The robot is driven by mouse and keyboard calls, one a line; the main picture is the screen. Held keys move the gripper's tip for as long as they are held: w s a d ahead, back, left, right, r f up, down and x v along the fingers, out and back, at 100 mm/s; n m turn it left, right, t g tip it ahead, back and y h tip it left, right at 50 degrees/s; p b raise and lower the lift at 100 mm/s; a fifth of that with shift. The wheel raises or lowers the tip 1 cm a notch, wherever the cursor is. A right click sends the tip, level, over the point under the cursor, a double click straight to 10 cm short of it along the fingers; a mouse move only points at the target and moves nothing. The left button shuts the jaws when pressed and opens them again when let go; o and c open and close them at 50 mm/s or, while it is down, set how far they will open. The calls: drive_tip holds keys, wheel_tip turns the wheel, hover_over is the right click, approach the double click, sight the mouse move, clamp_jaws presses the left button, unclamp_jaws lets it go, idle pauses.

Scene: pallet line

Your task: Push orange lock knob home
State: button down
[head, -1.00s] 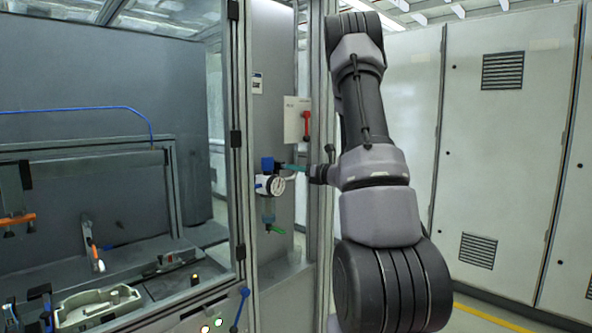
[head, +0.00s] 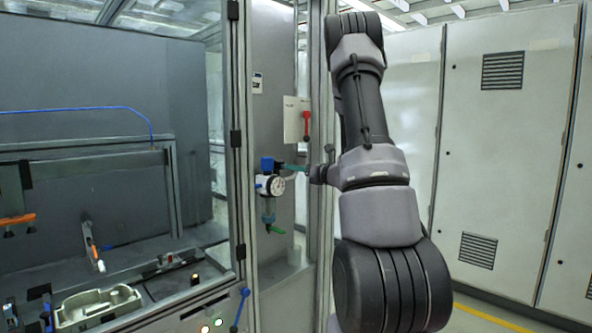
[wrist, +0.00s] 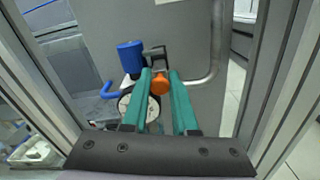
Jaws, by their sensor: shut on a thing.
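The orange lock knob (wrist: 159,84) shows in the wrist view near the tips of my gripper's two teal fingers. My gripper (wrist: 161,78) is shut on the knob, with one finger at each side. In the head view my gripper (head: 296,168) reaches in from the right to the regulator, just beside its blue cap (head: 267,163). The orange knob cannot be made out in the head view. The round white pressure gauge (head: 276,185) sits just below the fingers. In the wrist view the gauge (wrist: 126,104) is partly hidden behind the left finger.
A red-handled switch (head: 306,125) on a white plate is above my gripper. A bent grey pipe (wrist: 214,62) runs right of the fingers. Metal frame posts (head: 320,240) stand close by. A blue lever (head: 240,309) is low in front.

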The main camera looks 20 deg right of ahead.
drive_tip(key=x, duration=0.2)
drive_tip(key=shift+w+a, duration=0.1)
drive_tip(key=shift+w, duration=0.15)
drive_tip(key=c, duration=0.7)
unclamp_jaws()
drive_tip(key=v, duration=1)
drive_tip(key=shift+s, duration=0.35)
